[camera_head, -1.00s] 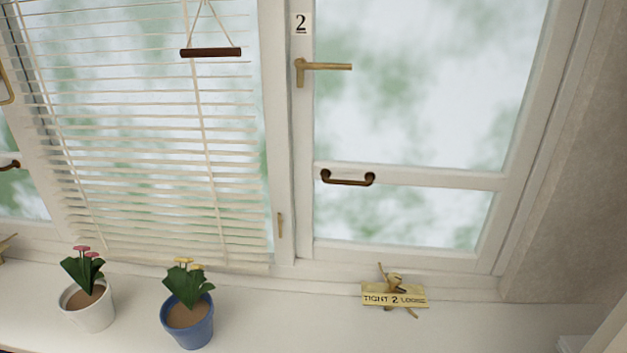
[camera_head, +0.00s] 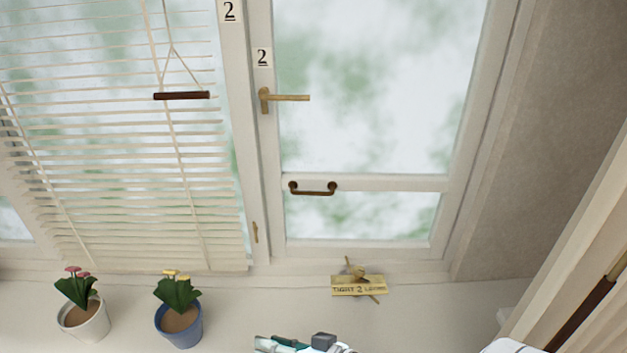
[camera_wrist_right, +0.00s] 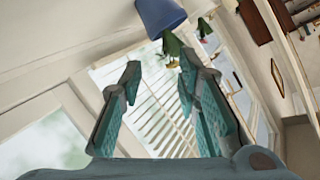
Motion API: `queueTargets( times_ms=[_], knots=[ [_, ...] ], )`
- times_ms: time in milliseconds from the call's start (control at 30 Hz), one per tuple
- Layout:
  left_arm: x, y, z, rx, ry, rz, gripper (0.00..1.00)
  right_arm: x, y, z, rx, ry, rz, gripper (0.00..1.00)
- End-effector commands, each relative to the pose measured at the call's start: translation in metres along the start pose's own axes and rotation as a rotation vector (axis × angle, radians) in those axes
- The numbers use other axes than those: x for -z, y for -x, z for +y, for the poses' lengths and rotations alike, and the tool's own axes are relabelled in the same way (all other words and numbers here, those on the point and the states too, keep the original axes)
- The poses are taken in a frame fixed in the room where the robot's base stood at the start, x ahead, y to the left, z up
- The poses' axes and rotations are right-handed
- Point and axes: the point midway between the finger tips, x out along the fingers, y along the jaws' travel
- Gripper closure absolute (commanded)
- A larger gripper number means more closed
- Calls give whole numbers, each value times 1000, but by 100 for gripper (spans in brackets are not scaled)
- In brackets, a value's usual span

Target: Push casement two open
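Casement two (camera_head: 365,182) is the white framed window with a "2" label (camera_head: 262,57) in the head view. It looks closed in its frame. Its brass lever handle (camera_head: 285,98) points sideways to the right. A bronze pull handle (camera_head: 312,190) sits on the crossbar below. A brass fitting with a "TIGHT 2 LOOSE" plate (camera_head: 358,285) is at the sill below the casement. My right gripper (camera_head: 290,343) shows partly at the bottom edge, apart from the casement. In the right wrist view its teal-padded fingers (camera_wrist_right: 161,62) are spread and empty. My left gripper is out of view.
A blind (camera_head: 120,160) with a dark pull bar (camera_head: 181,96) covers the window to the left. A white pot (camera_head: 84,322) and a blue pot (camera_head: 178,325) with flowers stand on the sill (camera_head: 240,315).

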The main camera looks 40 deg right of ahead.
Motion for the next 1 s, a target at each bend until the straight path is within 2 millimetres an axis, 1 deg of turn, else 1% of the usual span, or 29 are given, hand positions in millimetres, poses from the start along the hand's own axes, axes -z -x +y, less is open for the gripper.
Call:
queueTargets(
  times_ms=[33, 67, 100, 167, 200, 267, 300, 333, 400, 467, 567, 800, 900, 1000],
  knots=[
    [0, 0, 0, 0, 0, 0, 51, 38, 1, -4, 61, -107, 139, 70],
    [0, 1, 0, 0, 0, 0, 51, 63, 5, -4, 94, -187, 232, 70],
    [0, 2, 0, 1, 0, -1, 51, 96, 13, 1, 127, -295, 356, 70],
    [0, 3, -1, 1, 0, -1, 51, 139, 29, 19, 146, -458, 527, 70],
    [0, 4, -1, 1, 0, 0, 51, 162, 41, 36, 145, -558, 631, 70],
    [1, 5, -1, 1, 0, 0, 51, 186, 57, 62, 125, -688, 760, 70],
    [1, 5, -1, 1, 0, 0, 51, 196, 66, 77, 108, -754, 826, 70],
    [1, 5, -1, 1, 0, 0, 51, 201, 71, 87, 96, -794, 863, 70],
    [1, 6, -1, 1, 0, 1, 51, 209, 76, 100, 78, -844, 914, 70],
    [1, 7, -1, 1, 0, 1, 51, 215, 74, 106, 72, -857, 928, 70],
    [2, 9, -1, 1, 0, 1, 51, 230, 62, 110, 74, -857, 929, 70],
    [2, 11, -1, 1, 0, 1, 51, 279, 18, 131, 74, -857, 927, 70],
    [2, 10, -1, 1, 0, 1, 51, 294, 4, 137, 73, -856, 927, 70],
    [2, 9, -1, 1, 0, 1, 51, 304, -5, 142, 73, -857, 925, 70]
  ],
)
